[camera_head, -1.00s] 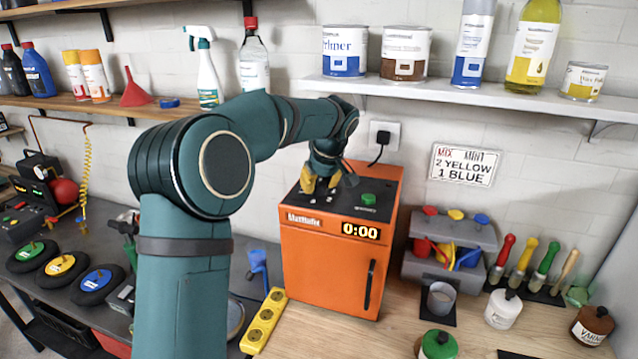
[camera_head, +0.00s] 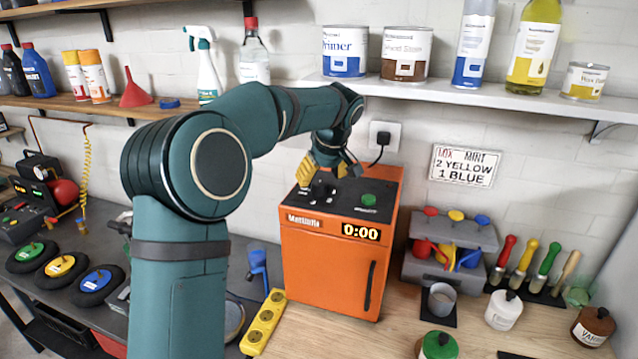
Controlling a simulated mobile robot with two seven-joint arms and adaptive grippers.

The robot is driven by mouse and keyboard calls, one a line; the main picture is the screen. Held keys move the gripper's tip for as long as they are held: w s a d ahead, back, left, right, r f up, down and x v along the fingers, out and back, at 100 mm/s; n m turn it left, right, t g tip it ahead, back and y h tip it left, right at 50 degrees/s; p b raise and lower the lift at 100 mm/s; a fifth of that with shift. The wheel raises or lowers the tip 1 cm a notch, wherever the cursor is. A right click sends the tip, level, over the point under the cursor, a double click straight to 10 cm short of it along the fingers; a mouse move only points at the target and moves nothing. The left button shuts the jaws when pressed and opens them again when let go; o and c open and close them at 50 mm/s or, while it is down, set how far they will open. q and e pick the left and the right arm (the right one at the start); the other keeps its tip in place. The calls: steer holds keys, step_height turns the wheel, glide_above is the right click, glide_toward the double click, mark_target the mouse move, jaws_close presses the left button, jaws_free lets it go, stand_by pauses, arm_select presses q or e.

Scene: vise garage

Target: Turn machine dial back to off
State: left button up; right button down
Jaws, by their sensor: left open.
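The orange machine (camera_head: 325,262) stands on the bench with a dark top panel and a display (camera_head: 361,231) reading 0:00. A green button (camera_head: 369,199) sits on the right of its top. A dark dial (camera_head: 322,189) is on the top panel, just below and beside my gripper, partly hidden by it. My left gripper (camera_head: 318,175), with yellow fingers, is open over the top's left rear part. I cannot tell whether it touches the dial. My right gripper is not in view.
A white shelf (camera_head: 470,94) with cans and bottles hangs above the machine. A grey organizer (camera_head: 450,262) with coloured scoops stands to the right. A yellow power strip (camera_head: 263,322) lies at the machine's left front.

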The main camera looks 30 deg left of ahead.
arm_select(q)
steer(key=v, duration=0.9)
